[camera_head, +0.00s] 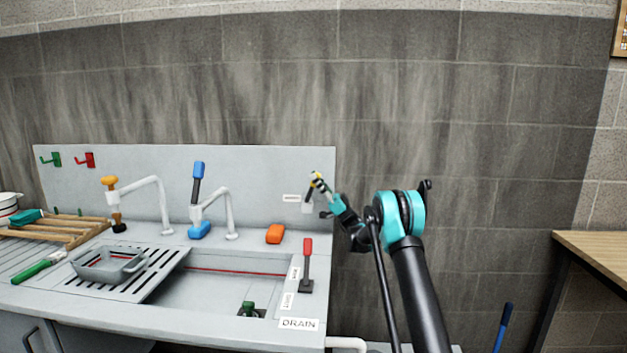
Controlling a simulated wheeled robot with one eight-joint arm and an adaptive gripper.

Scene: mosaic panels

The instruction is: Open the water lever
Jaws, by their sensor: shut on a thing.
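The small wall-mounted lever (309,192) sits at the right end of the sink's grey back panel (270,165). It has a dark handle over a light grey base, beside a small white label (291,198) too small to read.
A red-handled drain lever (307,252) stands on the counter below. A blue-handled faucet (199,190), an orange-knobbed faucet (143,188), an orange block (275,234) and a grey tray (108,265) are at the left. A wooden table (598,252) stands at the right.

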